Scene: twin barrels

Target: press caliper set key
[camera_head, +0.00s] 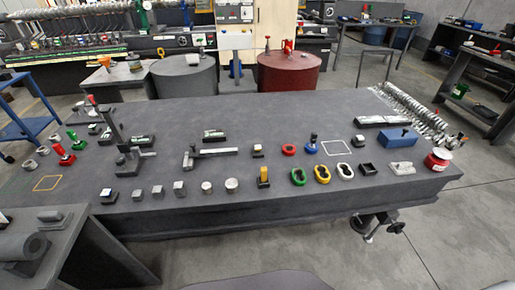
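A dark caliper-like tool (212,153) lies near the middle of the grey workbench (270,120), with its jaw end to the left and its bar running right. Its keys are too small to make out, so I cannot tell which is the set key. An upright gauge (118,138) stands on the bench to its left, with a small greenish-white display box (141,142) beside it. A similar display box (214,136) lies behind the caliper-like tool. Neither of my grippers shows in the head view.
Several small metal blocks (158,191) line the front edge. Green (298,177), yellow (322,174) and white (345,171) rings sit to the right. A blue box (397,137) and red can (437,160) stand at the right end. Two barrels (289,75) (184,80) stand behind.

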